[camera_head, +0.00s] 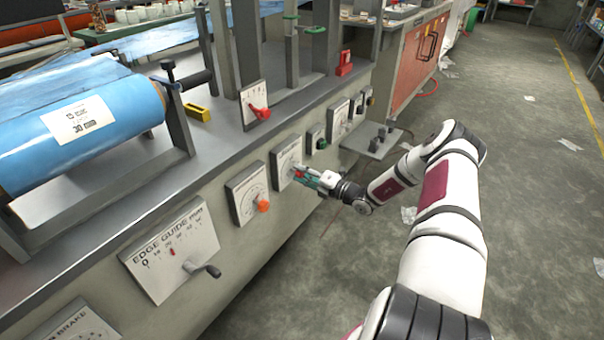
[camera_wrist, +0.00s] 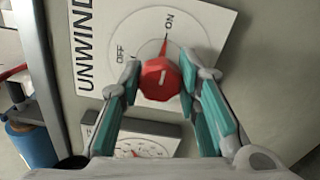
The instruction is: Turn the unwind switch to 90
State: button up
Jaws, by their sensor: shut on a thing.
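The unwind switch is a red faceted knob (camera_wrist: 160,88) on a white plate (camera_wrist: 205,22) lettered "UNWIND", with OFF and ON marks around a dial circle. A thin red pointer (camera_wrist: 165,47) on the dial points towards ON. My gripper (camera_wrist: 160,77) is shut on the red knob, with one teal-padded finger on each side of it. In the head view my gripper (camera_head: 307,178) reaches the white switch plate (camera_head: 287,154) on the machine's front; the knob is partly hidden there by the fingers.
A dial plate with an orange knob (camera_head: 263,206) lies to the left, and the edge guide plate (camera_head: 170,250) with a crank further left. A small dark green control (camera_head: 321,144) and a grey shelf (camera_head: 372,143) are to the right. The floor beside the machine is mostly open.

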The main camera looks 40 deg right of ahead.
jog(key=o, duration=1.2)
jog(key=shift+s+d, duration=0.1)
jog(key=v, duration=1.2)
